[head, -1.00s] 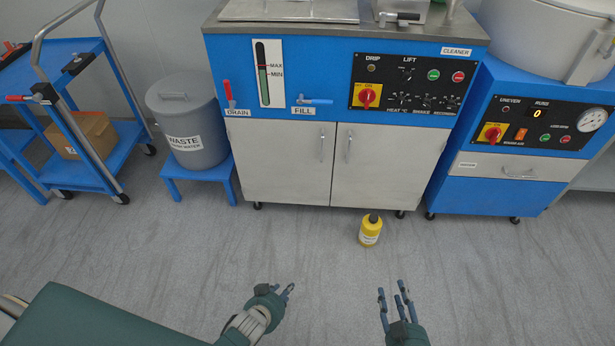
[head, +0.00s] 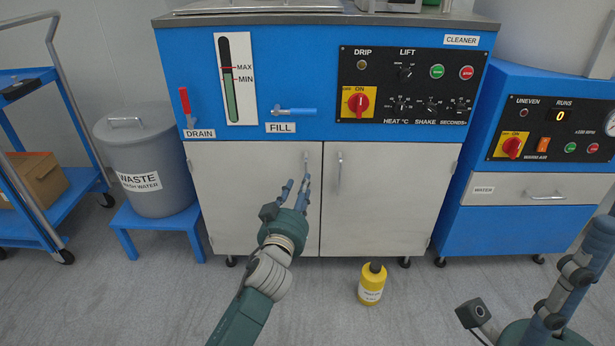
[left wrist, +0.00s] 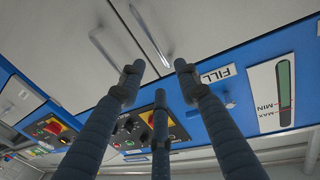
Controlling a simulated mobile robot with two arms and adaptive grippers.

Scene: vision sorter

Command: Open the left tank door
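The left tank door (head: 245,205) is a pale grey panel on the blue cleaner cabinet, and it is shut. Its upright metal handle (head: 306,160) is near the door's right edge. My left gripper (head: 295,190) is in front of this door, with its fingers pointing up just below the handle. In the left wrist view the left gripper (left wrist: 160,85) has three spread fingers with nothing between them. The handle (left wrist: 150,32) shows beyond their tips, apart from them. My right gripper (head: 580,270) is at the lower right, partly cut off, and its opening is unclear.
The right door (head: 385,200) is shut, with its own handle (head: 339,172). A yellow bottle (head: 372,285) stands on the floor before it. A waste bin (head: 150,165) on a blue stand (head: 160,220) is at left. A blue FILL lever (head: 293,112) is above the left door.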

